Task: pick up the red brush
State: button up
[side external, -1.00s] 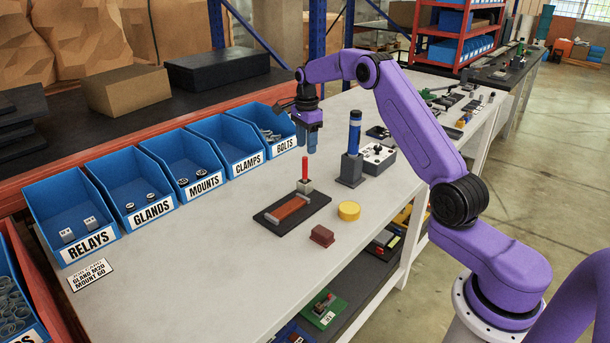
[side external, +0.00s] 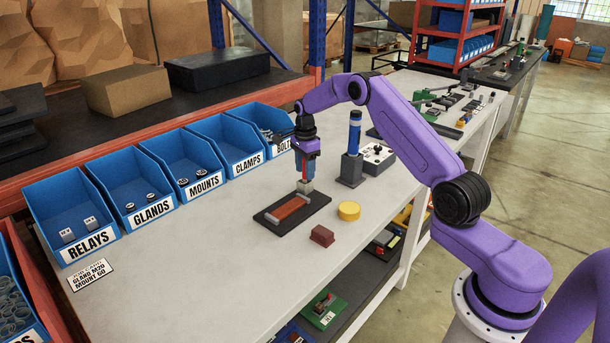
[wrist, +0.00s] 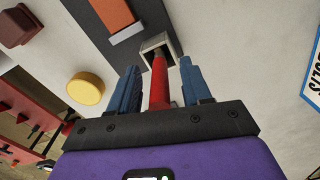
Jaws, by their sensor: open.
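The red brush (wrist: 159,85) stands upright in a small pale square holder (side external: 305,186), its red handle pointing up. My gripper (side external: 304,176) is above the holder and hides most of the brush in the side view. In the wrist view my gripper (wrist: 160,90) has its two blue fingers open, one on each side of the red handle. A gap shows between each finger and the handle. The lower end of the brush is hidden inside the holder.
A yellow disc (side external: 349,210), a dark red block (side external: 322,236) and a blue-topped post (side external: 353,150) stand nearby. Blue bins (side external: 190,163) line the left side.

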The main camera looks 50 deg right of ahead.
grip_shut()
jog(key=shift+r, duration=0.45)
notch_tip(320, 180, up, 2)
jog(key=s+a+r, duration=0.4)
jog(key=s+r, duration=0.6)
jog(key=s, duration=0.3)
jog(key=shift+s, duration=0.2)
